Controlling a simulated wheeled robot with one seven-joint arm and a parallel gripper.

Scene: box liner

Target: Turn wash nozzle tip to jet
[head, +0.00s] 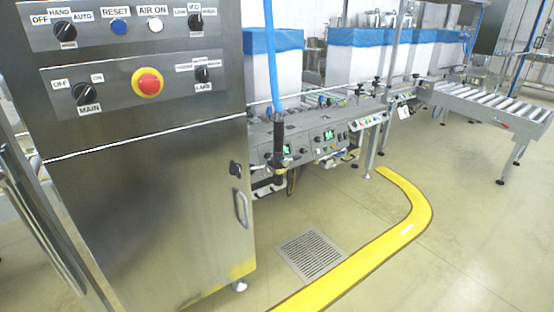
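A blue hose (272,60) hangs down just right of the steel cabinet. At its lower end is a dark, upright wand-like piece (278,150), which looks like the wash nozzle. Its lower end is in front of the conveyor frame. Its tip is too small to tell how it is set, and I see no readable jet marking. My gripper is not in view.
A steel cabinet (150,200) with knobs, a red emergency button (147,83) and a door handle (241,208) fills the left. A conveyor control panel (320,138) and blue-lined white boxes (355,60) stand behind. Open floor with a drain grate (311,254) and yellow line (400,235) lies right.

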